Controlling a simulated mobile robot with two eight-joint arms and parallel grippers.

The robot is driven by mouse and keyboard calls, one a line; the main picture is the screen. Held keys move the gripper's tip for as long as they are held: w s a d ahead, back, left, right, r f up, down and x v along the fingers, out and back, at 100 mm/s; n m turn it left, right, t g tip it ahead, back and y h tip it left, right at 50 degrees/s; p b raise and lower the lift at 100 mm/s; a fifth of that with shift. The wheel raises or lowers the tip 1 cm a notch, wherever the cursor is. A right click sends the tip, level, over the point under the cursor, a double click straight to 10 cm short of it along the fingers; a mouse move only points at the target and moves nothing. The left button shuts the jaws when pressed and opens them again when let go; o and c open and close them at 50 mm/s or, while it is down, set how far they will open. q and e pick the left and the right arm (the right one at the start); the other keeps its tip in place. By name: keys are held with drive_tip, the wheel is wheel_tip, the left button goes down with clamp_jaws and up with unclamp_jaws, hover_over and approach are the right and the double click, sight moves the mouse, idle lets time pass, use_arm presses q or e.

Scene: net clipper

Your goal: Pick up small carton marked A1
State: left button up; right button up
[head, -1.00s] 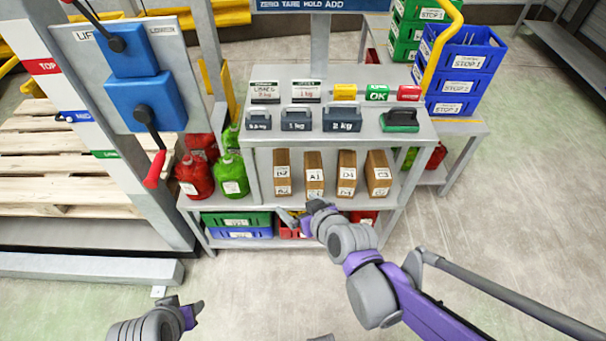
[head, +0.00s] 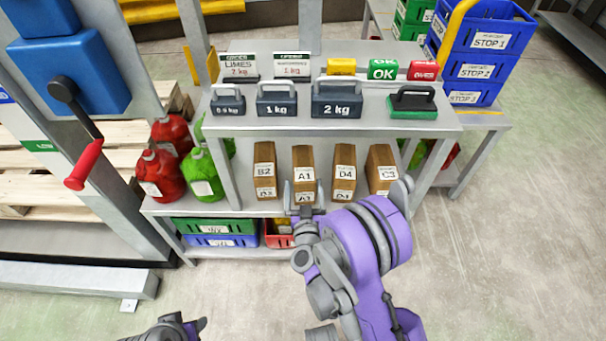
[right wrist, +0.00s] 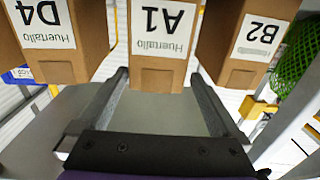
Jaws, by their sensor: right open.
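The small brown carton marked A1 (head: 304,162) stands upright on the middle shelf, second from the left in a row of cartons. My right gripper (head: 304,193) is open in front of it, one finger toward each side of its lower part. In the right wrist view, carton A1 (right wrist: 163,50) appears upside down between the tips of my open right gripper (right wrist: 160,82). I cannot tell whether either finger touches it. My left gripper (head: 190,328) is at the bottom edge of the head view, far from the cartons; its jaw state is unclear.
Carton B2 (head: 265,165) stands left of A1, and D4 (head: 343,168) and C3 (head: 381,168) stand right, with narrow gaps. The top shelf (head: 260,130) above holds weights. Red jugs (head: 158,175) and a green jug (head: 203,180) stand left. Crates (head: 215,226) sit below.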

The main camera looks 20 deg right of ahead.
sight(304, 163)
drive_tip(key=x, duration=0.8)
drive_tip(key=shift+w+d+r+b, duration=0.1)
drive_tip(key=shift+d+r+b, duration=0.05)
drive_tip(key=shift+r+b, duration=0.25)
clamp_jaws()
